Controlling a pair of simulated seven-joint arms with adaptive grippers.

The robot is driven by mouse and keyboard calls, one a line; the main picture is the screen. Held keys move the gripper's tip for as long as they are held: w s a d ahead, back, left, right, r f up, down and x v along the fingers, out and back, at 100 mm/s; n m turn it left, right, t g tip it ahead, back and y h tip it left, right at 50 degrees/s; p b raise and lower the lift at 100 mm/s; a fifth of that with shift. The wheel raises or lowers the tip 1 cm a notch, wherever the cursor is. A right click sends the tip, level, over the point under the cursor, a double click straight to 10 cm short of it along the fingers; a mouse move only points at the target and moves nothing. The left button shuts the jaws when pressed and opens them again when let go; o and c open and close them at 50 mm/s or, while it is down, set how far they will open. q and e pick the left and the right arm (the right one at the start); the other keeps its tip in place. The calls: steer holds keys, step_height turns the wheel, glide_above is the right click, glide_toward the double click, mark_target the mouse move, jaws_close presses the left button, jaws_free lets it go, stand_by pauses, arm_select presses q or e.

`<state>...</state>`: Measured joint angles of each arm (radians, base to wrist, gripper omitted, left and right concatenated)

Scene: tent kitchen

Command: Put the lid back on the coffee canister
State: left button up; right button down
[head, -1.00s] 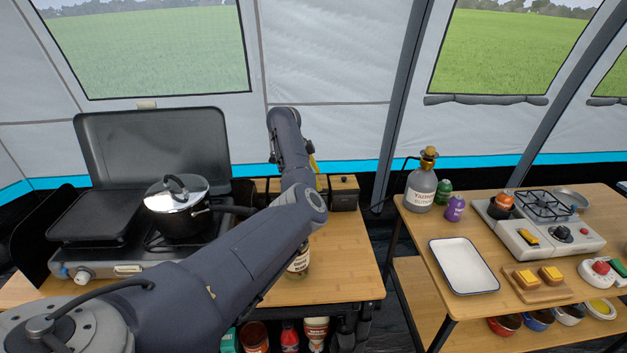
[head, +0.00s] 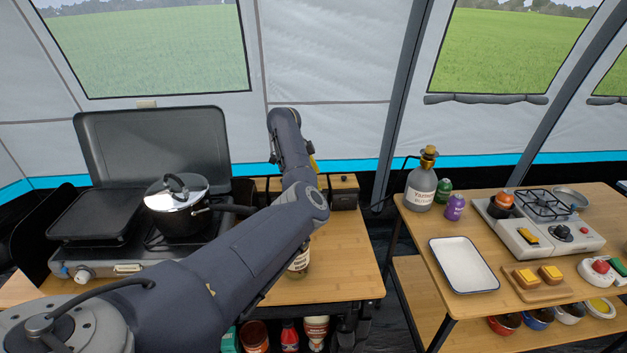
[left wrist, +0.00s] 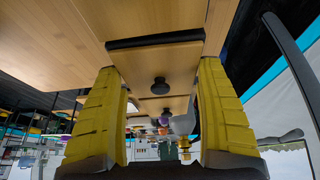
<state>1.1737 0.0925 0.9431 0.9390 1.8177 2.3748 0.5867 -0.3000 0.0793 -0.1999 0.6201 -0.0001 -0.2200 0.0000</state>
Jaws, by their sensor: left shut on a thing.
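My left gripper (left wrist: 160,105) is shut on a pale wooden lid (left wrist: 137,66) with a black knob, seen between its yellow fingers in the left wrist view. A dark band runs along the lid's near edge. I cannot tell whether the lid touches a canister below it. A dark square canister with a wooden top (head: 343,184) shows just right of the arm, at the back of the table. Which canister holds coffee cannot be read. My right gripper is not in view.
A camp stove with a lidded pot (head: 180,217) stands left of the arm. A labelled jar (head: 299,263) stands partly behind the forearm. The wooden table (head: 345,255) is clear at front right. A second table with a white tray (head: 463,266) is farther right.

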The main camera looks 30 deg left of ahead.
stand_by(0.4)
arm_select(q)
steer(key=o, duration=1.2)
steer(key=shift+o, duration=0.2)
steer(key=shift+r, duration=0.1)
steer(key=shift+r, duration=3.4)
jaws_close()
